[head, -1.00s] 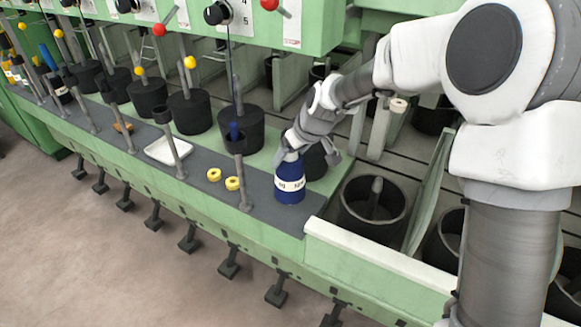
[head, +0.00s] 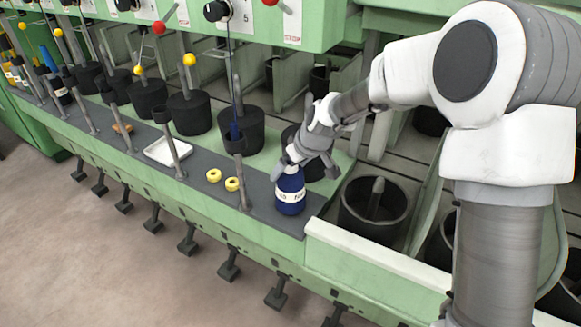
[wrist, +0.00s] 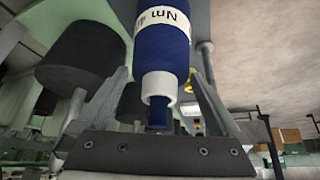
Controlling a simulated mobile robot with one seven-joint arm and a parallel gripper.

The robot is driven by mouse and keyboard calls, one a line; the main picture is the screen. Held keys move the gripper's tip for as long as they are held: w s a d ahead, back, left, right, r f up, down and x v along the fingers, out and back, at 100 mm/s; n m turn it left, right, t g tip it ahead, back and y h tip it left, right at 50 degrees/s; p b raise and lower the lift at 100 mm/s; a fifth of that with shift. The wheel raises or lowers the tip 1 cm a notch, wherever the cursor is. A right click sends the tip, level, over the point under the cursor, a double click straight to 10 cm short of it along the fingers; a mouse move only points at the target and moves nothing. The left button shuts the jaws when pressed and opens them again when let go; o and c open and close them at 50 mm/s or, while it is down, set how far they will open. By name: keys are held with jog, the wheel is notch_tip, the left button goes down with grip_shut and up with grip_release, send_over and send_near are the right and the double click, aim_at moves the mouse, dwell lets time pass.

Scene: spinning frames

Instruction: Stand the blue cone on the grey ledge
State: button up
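The blue cone (head: 290,196), dark blue with a white lettered label, stands upright on the grey ledge (head: 262,190), near the ledge's right end. My gripper (head: 306,169) is just above and around its upper part, tilted, with its fingers spread. In the wrist view the cone (wrist: 163,50) and its white tip lie between the two fingers, with a visible gap on each side. The cone's base on the ledge is partly seen in the head view; its top is partly hidden by my gripper.
Two yellow rings (head: 223,180) and a white tray (head: 166,150) lie on the ledge to the left. A thin grey post (head: 243,188) stands close left of the cone. Black pots (head: 241,125) stand behind. A large black can (head: 372,210) sits to the right.

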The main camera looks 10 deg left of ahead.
jog(key=p+v, duration=0.2)
jog(key=v, duration=0.9)
jog(key=s+d+r+m+t+h, duration=0.1)
jog(key=s+d+r+m+h, duration=0.3)
jog(key=s+d+r, duration=0.7)
jog(key=s+d+f+m, duration=0.1)
jog(key=s+d+m, duration=0.4)
jog(key=s+d, duration=0.5)
jog(key=s, duration=0.4)
jog(key=shift+d+f+m+t+p, duration=0.2)
jog(key=shift+d+m+t+p, duration=0.05)
jog(key=shift+m+t+p, duration=0.05)
jog(key=shift+s, duration=0.1)
